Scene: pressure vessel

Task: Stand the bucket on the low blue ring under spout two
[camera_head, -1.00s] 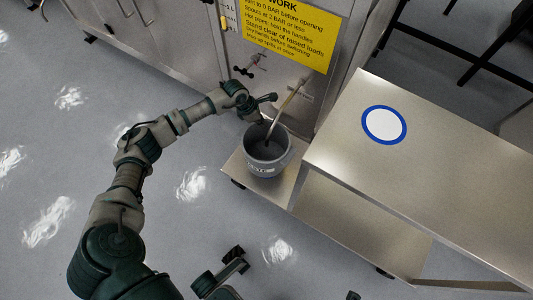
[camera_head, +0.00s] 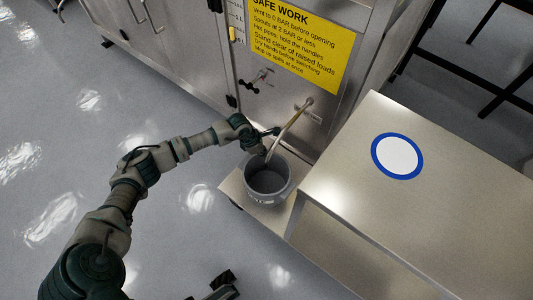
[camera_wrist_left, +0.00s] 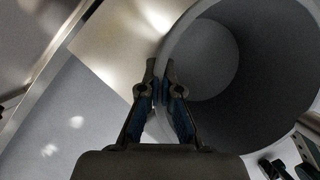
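The grey bucket (camera_head: 268,196) is upright on, or just above, the low metal shelf (camera_head: 232,187) at the vessel's foot; I cannot tell whether it touches. The lower spout (camera_head: 291,127) slants from the vessel's front down to the bucket's mouth. My left gripper (camera_head: 262,142) is at the bucket's far rim. In the left wrist view, its fingers (camera_wrist_left: 160,85) are shut with the bucket wall (camera_wrist_left: 230,70) between them. The inside of the bucket looks empty. No low blue ring shows; the shelf under the bucket is hidden.
A higher metal table (camera_head: 345,190) stands right of the bucket, with a blue ring around a white disc (camera_head: 397,156) on its top. A small valve (camera_head: 255,82) is on the vessel below the yellow sign (camera_head: 299,42). The floor at left is open.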

